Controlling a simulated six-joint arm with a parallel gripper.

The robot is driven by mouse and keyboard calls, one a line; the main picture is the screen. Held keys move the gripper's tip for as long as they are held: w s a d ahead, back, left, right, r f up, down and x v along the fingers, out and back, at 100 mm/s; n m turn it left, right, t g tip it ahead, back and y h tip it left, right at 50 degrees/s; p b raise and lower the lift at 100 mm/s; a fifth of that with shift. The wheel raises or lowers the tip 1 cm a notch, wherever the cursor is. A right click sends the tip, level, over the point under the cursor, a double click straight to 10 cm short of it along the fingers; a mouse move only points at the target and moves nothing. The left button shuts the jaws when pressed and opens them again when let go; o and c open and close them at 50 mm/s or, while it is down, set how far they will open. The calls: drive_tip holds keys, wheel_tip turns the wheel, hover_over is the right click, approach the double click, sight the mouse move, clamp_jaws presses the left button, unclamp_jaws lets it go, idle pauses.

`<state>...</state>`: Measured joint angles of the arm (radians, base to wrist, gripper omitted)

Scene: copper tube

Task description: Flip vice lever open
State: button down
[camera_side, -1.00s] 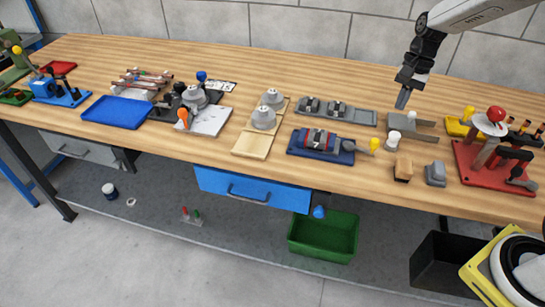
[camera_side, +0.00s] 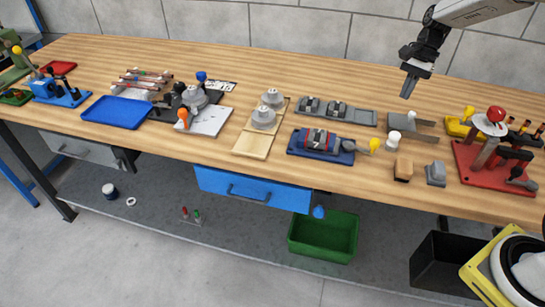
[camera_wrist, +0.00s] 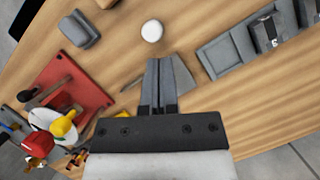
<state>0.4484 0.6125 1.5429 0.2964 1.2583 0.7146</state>
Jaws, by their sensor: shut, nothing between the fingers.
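The vice with the lever is not certain. The blue-based vice (camera_side: 320,145) stands at the middle right of the bench, with a yellow knob (camera_side: 374,145) at its right end. My gripper (camera_side: 407,92) is above the bench at the right, behind and to the right of that vice, and touches nothing. In the wrist view my gripper (camera_wrist: 158,68) has its fingers together, pointing toward a white round knob (camera_wrist: 152,31) and a grey plate (camera_wrist: 184,76), which the fingers partly cover. The blue-based vice cannot be made out in the wrist view.
A red base (camera_side: 490,170) with levers stands at the right. A grey fixture tray (camera_side: 350,116) lies behind the vice. A wooden block (camera_side: 403,168) and a grey block (camera_side: 436,173) sit near the front edge. The bench behind the fixtures is clear.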

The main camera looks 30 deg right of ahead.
drive_tip(key=x, duration=0.9)
drive_tip(key=shift+s+a+f, duration=0.1)
drive_tip(key=shift+f, duration=0.1)
drive_tip(key=a, duration=0.2)
drive_tip(key=shift+s+a+f, duration=0.15)
drive_tip(key=shift+s+a, duration=0.4)
drive_tip(key=shift+a, duration=0.45)
